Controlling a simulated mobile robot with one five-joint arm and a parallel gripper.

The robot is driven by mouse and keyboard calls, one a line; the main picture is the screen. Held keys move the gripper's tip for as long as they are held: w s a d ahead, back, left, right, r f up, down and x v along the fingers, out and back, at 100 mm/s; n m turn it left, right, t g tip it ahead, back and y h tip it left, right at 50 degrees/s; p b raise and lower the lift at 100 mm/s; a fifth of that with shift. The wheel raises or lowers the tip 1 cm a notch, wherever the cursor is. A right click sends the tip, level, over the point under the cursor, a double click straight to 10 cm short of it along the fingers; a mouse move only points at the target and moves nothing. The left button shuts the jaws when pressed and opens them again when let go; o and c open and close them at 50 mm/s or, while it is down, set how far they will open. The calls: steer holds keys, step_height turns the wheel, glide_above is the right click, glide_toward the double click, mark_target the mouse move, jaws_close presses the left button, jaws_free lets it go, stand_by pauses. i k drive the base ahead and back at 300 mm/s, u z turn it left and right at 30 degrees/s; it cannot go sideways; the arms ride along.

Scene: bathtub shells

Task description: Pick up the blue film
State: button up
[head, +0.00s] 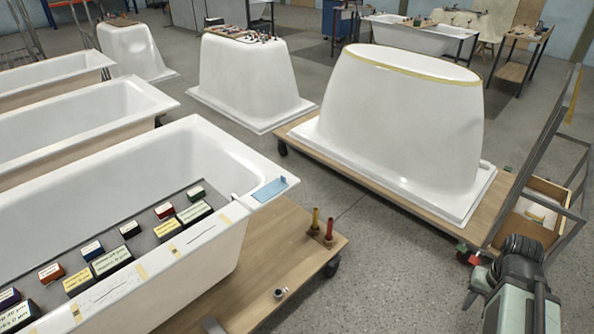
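The blue film (270,190) is a small light-blue sheet lying on the right-hand corner of the nearest white bathtub's rim. A small part of it stands up at its right end. Part of my arm shows at the lower right, well apart from the film.
The nearest bathtub (218,150) holds a grey board with several labelled blocks. It rests on a wheeled wooden platform (215,300) with red and yellow upright tools (322,225). An upturned white tub (400,125) on a wooden dolly stands right. Grey floor lies between.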

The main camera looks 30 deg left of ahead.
mark_target(266, 192)
steer(key=u, duration=0.05)
steer(key=i, duration=2.25)
steer(key=u, duration=4.3)
steer(key=i, duration=1)
steer(key=z, duration=0.05)
